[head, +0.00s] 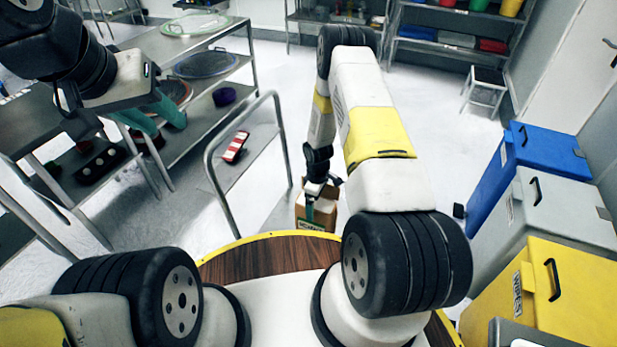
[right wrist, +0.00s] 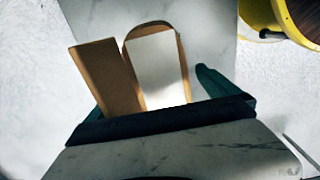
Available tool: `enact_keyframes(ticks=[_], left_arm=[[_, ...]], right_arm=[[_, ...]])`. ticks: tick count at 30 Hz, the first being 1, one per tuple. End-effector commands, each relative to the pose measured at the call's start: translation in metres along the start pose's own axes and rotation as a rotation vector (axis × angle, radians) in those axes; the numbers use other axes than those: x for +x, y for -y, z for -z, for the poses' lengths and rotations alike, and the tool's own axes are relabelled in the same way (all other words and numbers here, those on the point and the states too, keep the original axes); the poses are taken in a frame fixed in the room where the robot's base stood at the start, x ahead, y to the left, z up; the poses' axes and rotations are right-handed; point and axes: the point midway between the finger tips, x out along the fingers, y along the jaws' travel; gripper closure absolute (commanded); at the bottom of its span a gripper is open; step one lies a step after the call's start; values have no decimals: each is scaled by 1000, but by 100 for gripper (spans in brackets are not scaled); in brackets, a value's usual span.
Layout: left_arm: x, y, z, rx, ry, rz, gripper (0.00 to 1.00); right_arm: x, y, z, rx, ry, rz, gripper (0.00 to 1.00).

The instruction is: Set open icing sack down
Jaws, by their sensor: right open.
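The open icing sack (head: 316,214) is a brown, box-like sack standing low beyond the front rim of my round wooden base deck, partly hidden by my right arm. In the right wrist view the sack (right wrist: 100,75) shows its raised brown flap and white inside, above a pale marbled surface. My right gripper (head: 316,205) is down at the sack with its teal fingers apart. In the right wrist view the gripper's (right wrist: 150,85) fingers show at either side of the sack; contact cannot be told. My left gripper (head: 168,126) is raised at the upper left, its teal fingers apart and empty.
A metal cart with a tall rail (head: 212,165) stands left of the sack, with a red and white item (head: 235,147) on it. Steel shelving (head: 215,50) is at the left. Blue, grey and yellow bins (head: 545,290) line the right. A stool (head: 484,85) stands far back.

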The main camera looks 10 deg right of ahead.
Motion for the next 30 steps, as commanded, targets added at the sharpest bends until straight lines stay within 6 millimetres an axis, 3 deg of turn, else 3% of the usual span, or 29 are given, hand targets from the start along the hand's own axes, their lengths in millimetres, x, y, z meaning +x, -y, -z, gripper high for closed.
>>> enact_keyframes(ticks=[5,15,24,26,29,30], left_arm=[[0,0,0,0,0,0,64],[0,0,0,0,0,0,64],[0,0,0,0,0,0,64],[0,0,0,0,0,0,64],[0,0,0,0,0,0,64],[0,0,0,0,0,0,64]], right_arm=[[-21,-1,1,0,-3,-3,1],[-93,-1,0,0,-2,-3,1],[-130,-2,1,12,-6,-9,1],[-148,-5,2,32,-14,-20,1],[-195,-9,3,98,-41,-51,1],[-219,-9,2,133,-55,-64,1]])
